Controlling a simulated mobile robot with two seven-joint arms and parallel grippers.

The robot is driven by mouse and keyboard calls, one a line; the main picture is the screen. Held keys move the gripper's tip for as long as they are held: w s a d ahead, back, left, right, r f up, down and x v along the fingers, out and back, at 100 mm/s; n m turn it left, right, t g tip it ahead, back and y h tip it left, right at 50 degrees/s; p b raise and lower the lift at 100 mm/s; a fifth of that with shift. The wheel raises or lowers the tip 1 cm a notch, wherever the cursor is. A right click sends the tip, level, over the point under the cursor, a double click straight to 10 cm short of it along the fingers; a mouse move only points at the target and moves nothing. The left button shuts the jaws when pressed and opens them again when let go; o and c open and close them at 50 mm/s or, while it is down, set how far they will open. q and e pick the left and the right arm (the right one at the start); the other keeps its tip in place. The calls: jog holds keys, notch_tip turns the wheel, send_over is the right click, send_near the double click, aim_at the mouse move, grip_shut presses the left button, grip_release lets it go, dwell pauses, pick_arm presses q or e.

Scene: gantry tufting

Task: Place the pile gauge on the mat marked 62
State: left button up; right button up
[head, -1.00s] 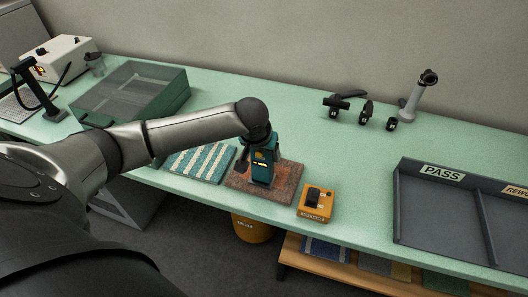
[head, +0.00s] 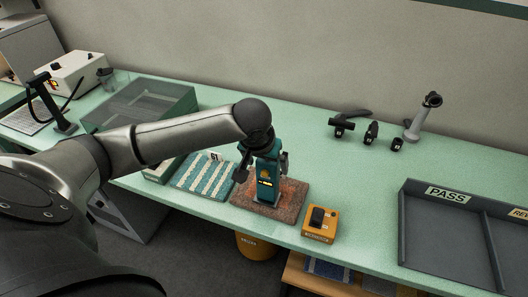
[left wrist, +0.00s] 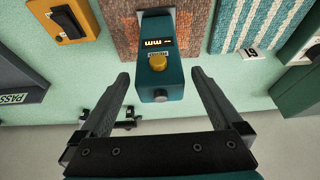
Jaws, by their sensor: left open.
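The pile gauge (head: 266,178), a teal block with a lit display and an orange-yellow button, stands upright on a rust-brown mat (head: 294,205). It also shows in the left wrist view (left wrist: 160,78). My left gripper (head: 264,168) is open at the gauge, with one finger on each side. In the left wrist view a gap shows between each finger and the gauge. A teal and white striped mat (head: 203,175) lies left of the rust mat; its tag seems to read 61. I see no number on the rust mat. My right gripper is out of view.
An orange box with a black top (head: 320,224) sits just right of the rust mat. A dark PASS tray (head: 440,232) is at the right. Small black tools (head: 371,133) and a grey stand (head: 420,118) are at the back. The bench middle is clear.

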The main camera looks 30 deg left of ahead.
pick_arm(q)
jog(key=v, duration=0.5)
jog(key=shift+s+r+p, duration=0.1)
jog(key=shift+r+p, duration=0.15)
jog(key=shift+p, duration=0.05)
